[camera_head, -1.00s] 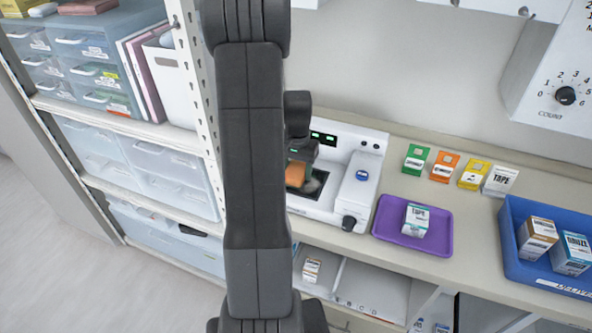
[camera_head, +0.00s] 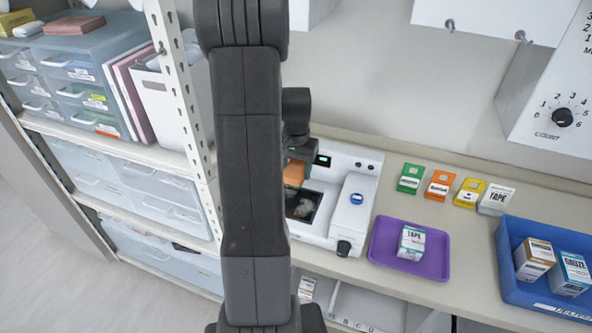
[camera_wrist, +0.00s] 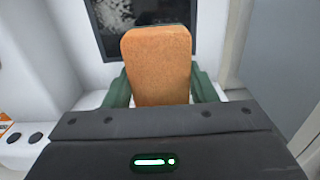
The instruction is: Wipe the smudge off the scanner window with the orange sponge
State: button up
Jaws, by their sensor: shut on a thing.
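The white scanner (camera_head: 325,237) stands on the counter, partly hidden behind my arm. Its dark window (camera_head: 318,196) bears a pale greyish smudge (camera_head: 304,208). Window and smudge also show at the top of the wrist view, the smudge at the window's left (camera_wrist: 113,14). My gripper (camera_head: 297,160) is shut on the orange sponge (camera_head: 294,174), which also stands out between the green fingers in the wrist view (camera_wrist: 158,65). In the head view the sponge appears at the window's far edge, clear of the visible smudge. I cannot tell whether it touches the scanner.
A shelf post (camera_head: 184,100) and drawers (camera_head: 75,62) stand at the left.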

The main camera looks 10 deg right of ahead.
aim_at(296, 168)
jog(key=shift+r+p, duration=0.85)
jog(key=shift+r, duration=0.8)
